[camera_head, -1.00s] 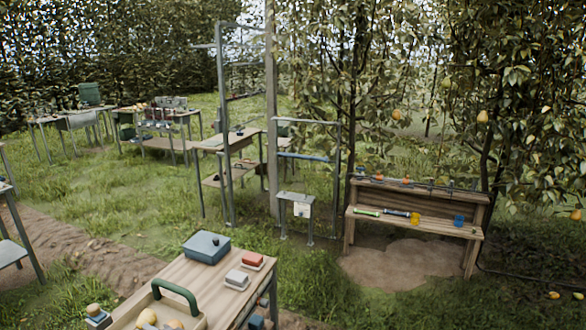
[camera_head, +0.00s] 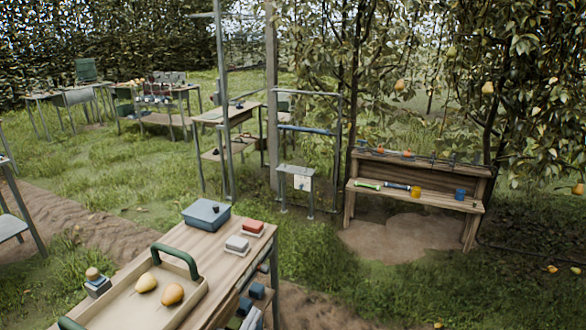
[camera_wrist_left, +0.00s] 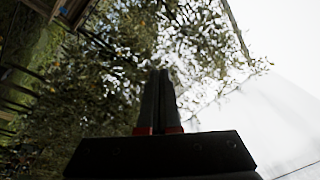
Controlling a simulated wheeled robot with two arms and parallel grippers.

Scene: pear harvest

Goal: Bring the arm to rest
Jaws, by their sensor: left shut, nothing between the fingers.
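My left gripper (camera_wrist_left: 159,73) shows in the left wrist view as two dark fingers with red bases. The fingers lie together, shut and empty, pointing up the picture toward foliage and pale sky. I see no arm or gripper of mine in the head view. My right gripper is in neither view.
A wooden table (camera_head: 235,262) stands at the lower left. It holds a tray (camera_head: 188,312) with two pears (camera_head: 147,282), a blue-grey box (camera_head: 206,215) and small red and grey blocks. A wooden bench (camera_head: 415,197) stands near the trees at right. Grass lies between them.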

